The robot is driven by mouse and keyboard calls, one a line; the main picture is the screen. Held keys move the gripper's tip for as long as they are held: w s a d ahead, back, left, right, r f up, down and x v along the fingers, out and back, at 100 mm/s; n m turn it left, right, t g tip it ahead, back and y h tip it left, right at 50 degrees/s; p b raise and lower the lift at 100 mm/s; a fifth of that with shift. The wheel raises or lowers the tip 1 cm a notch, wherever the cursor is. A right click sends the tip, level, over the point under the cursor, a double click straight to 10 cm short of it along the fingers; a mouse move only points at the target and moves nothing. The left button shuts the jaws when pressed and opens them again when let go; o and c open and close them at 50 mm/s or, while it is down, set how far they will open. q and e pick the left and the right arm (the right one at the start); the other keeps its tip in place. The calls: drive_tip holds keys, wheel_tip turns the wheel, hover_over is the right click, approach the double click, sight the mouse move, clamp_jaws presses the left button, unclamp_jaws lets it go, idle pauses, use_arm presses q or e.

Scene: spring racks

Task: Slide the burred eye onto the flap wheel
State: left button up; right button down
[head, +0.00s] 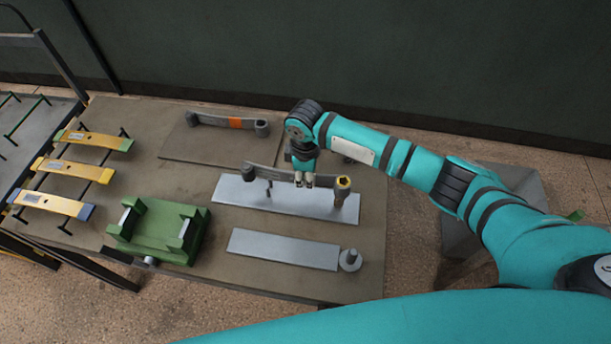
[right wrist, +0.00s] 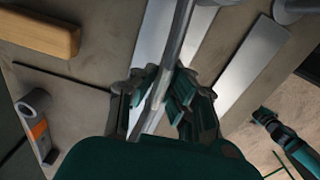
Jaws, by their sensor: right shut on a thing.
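A grey leaf spring (head: 276,178) stands on edge over the back pale plate, and my right gripper (head: 305,183) is shut on its middle. In the right wrist view the leaf (right wrist: 171,64) runs between the fingers (right wrist: 160,95). Its right end has a rolled eye with a yellow rim (head: 343,184), taken as the burred eye. The flap wheel seems to be the grey disc with an upright stub (head: 350,260) at the table's front right, apart from the eye. A round grey part (right wrist: 290,8) shows top right. A teal and dark arm, likely my left, shows lower right; its fingers are unclear.
A front pale plate (head: 283,249) lies left of the disc. A spring with an orange band (head: 235,122) lies on a mat at the back. A green fixture (head: 160,231) stands left. A grey bin (head: 458,237) stands right.

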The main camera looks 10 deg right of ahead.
sight(305, 174)
drive_tip(key=shift+w+f+b, duration=0.1)
drive_tip(key=shift+f+b, duration=2.1)
drive_tip(key=shift+f, duration=1.55)
drive_tip(key=c, duration=1.4)
unclamp_jaws()
drive_tip(key=shift+s+f, duration=0.1)
drive_tip(key=shift+s, duration=0.1)
wheel_tip(305, 174, up, 12)
drive_tip(key=shift+r, duration=0.1)
drive_tip(key=shift+s, duration=0.1)
